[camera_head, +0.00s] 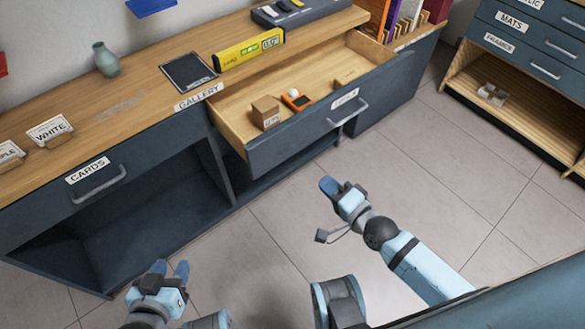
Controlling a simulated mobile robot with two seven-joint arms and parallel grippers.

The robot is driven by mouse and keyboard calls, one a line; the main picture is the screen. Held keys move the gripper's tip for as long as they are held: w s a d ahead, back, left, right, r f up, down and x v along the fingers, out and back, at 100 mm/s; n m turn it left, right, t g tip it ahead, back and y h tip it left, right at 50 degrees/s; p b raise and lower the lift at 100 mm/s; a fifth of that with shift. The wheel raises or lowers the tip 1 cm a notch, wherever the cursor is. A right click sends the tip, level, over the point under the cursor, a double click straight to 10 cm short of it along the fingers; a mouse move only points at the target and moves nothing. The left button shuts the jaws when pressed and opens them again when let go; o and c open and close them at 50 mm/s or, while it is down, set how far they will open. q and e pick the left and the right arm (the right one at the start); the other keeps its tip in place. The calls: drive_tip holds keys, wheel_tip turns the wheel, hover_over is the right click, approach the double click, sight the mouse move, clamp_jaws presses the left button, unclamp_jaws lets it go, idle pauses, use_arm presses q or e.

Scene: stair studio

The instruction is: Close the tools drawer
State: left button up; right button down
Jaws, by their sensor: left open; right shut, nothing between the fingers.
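An open drawer (285,143) sticks out of the wooden-topped dark cabinet, with a grey bar handle (349,117) and a small white label, hard to read, on its front. Inside lie a small brown box (265,111) and an orange item with a white round top (297,99). My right gripper (329,186) is shut and empty, in front of the drawer and below its handle in the picture, apart from it. My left gripper (170,268) is open and empty at the lower left, away from the drawer.
A shut CARDS drawer (98,187) is at the left. On the countertop (120,108) stand a vase (106,59), a yellow level-like box (249,48) and a dark panel (188,72). Another cabinet (530,48) is at the right. Tiled floor (440,170) between is clear.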

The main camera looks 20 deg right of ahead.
wheel_tip(320, 180, down, 2)
drive_tip(key=w+f+m+b, duration=0.1)
drive_tip(key=m+b, duration=0.1)
drive_tip(key=b, duration=0.1)
approach(286, 144)
drive_tip(key=shift+m+t, duration=0.3)
drive_tip(key=shift+t, duration=0.1)
drive_tip(key=x, duration=0.2)
drive_tip(key=b+x, duration=0.1)
drive_tip(key=x, duration=0.1)
drive_tip(key=f+b+x, duration=0.1)
drive_tip(key=x, duration=0.1)
drive_tip(key=shift+w+a, duration=0.15)
drive_tip(key=shift+w, duration=0.2)
drive_tip(key=shift+w+a, duration=0.15)
drive_tip(key=shift+w, duration=0.2)
use_arm(q)
drive_tip(key=shift+w+d+r+t+h, duration=0.8)
drive_tip(key=shift+w+d+r+t, duration=0.25)
drive_tip(key=shift+d, duration=0.2)
